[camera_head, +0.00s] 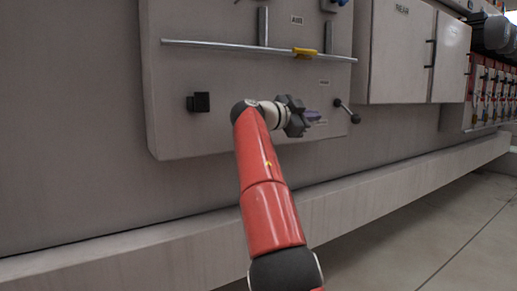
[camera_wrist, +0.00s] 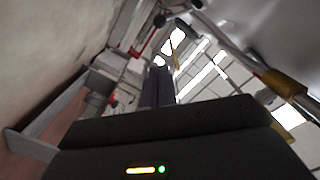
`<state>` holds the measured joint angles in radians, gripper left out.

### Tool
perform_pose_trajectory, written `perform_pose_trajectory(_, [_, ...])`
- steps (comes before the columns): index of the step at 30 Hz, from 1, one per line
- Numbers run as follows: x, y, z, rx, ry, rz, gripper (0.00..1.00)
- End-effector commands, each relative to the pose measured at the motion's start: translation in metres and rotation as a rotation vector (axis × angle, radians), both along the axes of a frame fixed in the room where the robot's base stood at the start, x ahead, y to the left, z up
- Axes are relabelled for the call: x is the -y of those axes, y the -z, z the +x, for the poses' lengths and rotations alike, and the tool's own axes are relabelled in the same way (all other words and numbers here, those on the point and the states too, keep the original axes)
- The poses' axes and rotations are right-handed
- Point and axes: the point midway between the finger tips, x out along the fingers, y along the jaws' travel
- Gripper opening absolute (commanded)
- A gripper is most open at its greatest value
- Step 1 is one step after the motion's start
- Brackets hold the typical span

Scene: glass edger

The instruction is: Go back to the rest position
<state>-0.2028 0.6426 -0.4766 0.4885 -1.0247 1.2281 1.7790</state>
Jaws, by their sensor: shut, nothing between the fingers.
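My gripper (camera_head: 313,116) is at the end of my red arm, in front of the grey machine panel (camera_head: 220,120). In the head view it lies between a black square knob (camera_head: 198,102) on its left and a lever with a black ball end (camera_head: 347,112) on its right. In the wrist view its fingers (camera_wrist: 157,88) are together, with nothing held between them. The wrist view looks up along the machine. Whether the fingers touch the panel cannot be told from these views.
A horizontal metal rail (camera_head: 230,45) with a yellow slider (camera_head: 305,52) runs across the panel above my gripper. A cabinet marked REAR (camera_head: 400,50) stands to the right. A ledge (camera_head: 400,181) runs along the machine's base. The floor (camera_head: 455,235) at the lower right is clear.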

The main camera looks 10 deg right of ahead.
Motion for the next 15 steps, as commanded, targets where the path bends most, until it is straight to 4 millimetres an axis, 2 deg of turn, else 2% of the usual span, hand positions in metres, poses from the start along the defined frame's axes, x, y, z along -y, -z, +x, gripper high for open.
perform_pose_trajectory(4, [0.014, 0.006, -0.010, -0.075, -0.017, 0.042, 0.00])
perform_pose_trajectory(7, [0.033, 0.021, -0.029, -0.215, -0.068, 0.114, 0.00])
perform_pose_trajectory(11, [0.043, 0.056, -0.065, -0.445, -0.211, 0.217, 0.00])
perform_pose_trajectory(15, [0.028, 0.101, -0.112, -0.669, -0.419, 0.289, 0.00])
